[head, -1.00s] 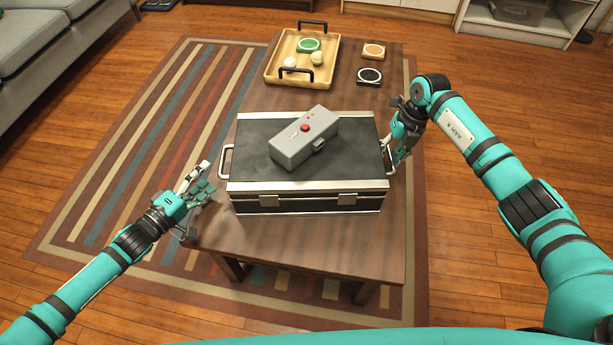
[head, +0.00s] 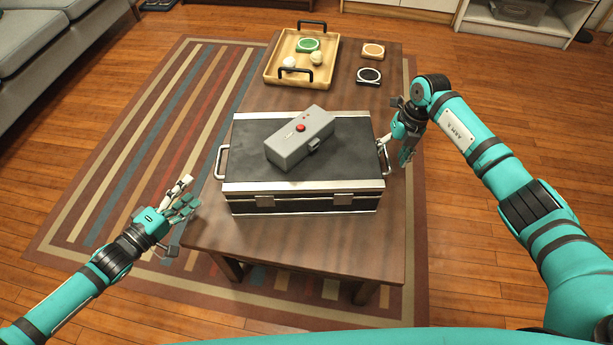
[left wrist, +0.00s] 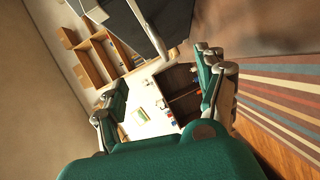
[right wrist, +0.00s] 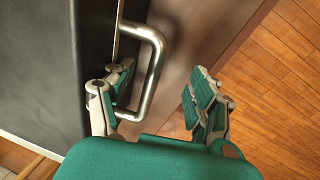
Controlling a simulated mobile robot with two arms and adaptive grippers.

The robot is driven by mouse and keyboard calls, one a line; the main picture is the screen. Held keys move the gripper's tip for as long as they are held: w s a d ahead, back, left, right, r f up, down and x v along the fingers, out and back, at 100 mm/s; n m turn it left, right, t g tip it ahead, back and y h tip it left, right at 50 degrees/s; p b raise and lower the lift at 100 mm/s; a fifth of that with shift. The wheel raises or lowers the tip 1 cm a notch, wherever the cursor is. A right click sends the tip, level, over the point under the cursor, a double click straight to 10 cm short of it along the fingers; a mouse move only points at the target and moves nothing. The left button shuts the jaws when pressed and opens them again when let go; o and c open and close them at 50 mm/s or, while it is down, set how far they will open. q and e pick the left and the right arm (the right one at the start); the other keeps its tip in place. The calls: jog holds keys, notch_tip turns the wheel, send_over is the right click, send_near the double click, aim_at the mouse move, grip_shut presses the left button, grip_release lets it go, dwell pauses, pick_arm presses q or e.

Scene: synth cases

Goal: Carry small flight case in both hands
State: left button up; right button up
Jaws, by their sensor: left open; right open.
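The small flight case (head: 262,165), black with silver edges, lies flat on the wooden table. It has a metal handle at its left end (head: 220,162) and one at its right end (head: 386,158). My left gripper (head: 187,194) is open and empty, left of and apart from the left handle. The case's edge also shows at the top of the left wrist view (left wrist: 125,22). My right gripper (head: 396,148) is open at the right handle. In the right wrist view, the handle's bar (right wrist: 154,75) lies between its spread fingers (right wrist: 158,84); I cannot tell if they touch.
A grey box with a red button (head: 300,140) lies on the case lid. A wooden tray (head: 272,75) with black handles stands at the table's far end, beside an orange coaster (head: 373,51) and a black one (head: 369,76). The near tabletop (head: 300,235) is clear.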

jog(key=shift+a+r, duration=0.2)
jog(key=shift+r, duration=0.05)
jog(key=shift+w+d+r, duration=0.1)
jog(key=shift+r, duration=0.25)
notch_tip(320, 180, up, 11)
jog(key=d, duration=0.2)
jog(key=shift+f, duration=0.15)
pick_arm(q)
jog(key=shift+s+a, duration=0.1)
pick_arm(e)
jog(key=shift+s+f, duration=0.1)
jog(key=shift+s, duration=0.1)
